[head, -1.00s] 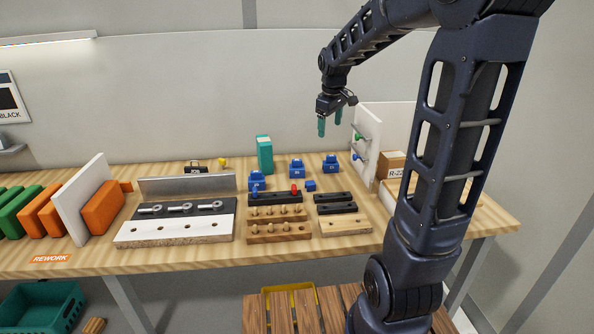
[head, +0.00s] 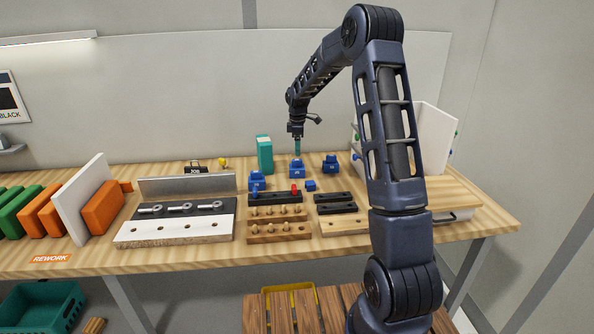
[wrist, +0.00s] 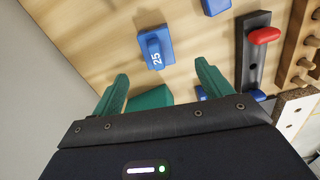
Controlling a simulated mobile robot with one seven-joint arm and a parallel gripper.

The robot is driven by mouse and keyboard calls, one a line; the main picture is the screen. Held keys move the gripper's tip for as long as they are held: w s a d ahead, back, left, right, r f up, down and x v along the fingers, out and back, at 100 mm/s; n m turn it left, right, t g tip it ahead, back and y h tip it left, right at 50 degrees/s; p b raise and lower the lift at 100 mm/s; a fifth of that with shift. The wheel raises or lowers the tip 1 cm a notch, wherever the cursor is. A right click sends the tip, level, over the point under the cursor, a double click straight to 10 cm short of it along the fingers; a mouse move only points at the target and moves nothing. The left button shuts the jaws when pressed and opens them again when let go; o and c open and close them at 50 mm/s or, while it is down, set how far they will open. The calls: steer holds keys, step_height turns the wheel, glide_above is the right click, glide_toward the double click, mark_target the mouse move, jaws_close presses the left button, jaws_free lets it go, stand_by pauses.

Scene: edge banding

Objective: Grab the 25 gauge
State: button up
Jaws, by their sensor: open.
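The 25 gauge is a blue block with a white "25" on its face. It stands on the bench in the wrist view (wrist: 155,50), just beyond and between my fingertips. In the head view I take it to be the middle blue block (head: 297,171), though its label is too small to read there. My gripper (head: 297,150) hangs pointing down over that block. In the wrist view my gripper (wrist: 162,74) has its two green fingers wide apart, with nothing held between them.
A teal box (head: 265,154) stands close to the left of my gripper. Other blue blocks stand at left (head: 257,181) and right (head: 330,164). A black rail with a red knob (head: 295,188) and wooden peg racks lie in front. A white panel (head: 435,140) stands at right.

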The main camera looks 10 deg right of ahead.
mark_target(296, 160)
steer(key=shift+w+a+f+n, duration=0.15)
steer(key=shift+w+f, duration=0.15)
steer(key=shift+f, duration=0.2)
steer(key=shift+w+a+f+n, duration=0.15)
steer(key=shift+w+f, duration=0.1)
steer(key=shift+f, duration=0.25)
step_height(296, 160, down, 5)
steer(key=shift+r, duration=0.1)
steer(key=shift+s+d+f, duration=0.1)
steer(key=shift+d+f, duration=0.05)
steer(key=shift+f, duration=1.25)
steer(key=shift+s+d+f, duration=0.1)
steer(key=shift+f, duration=1.25)
steer(key=c, duration=1.1)
steer(key=shift+c, duration=0.2)
steer(key=shift+r, duration=0.15)
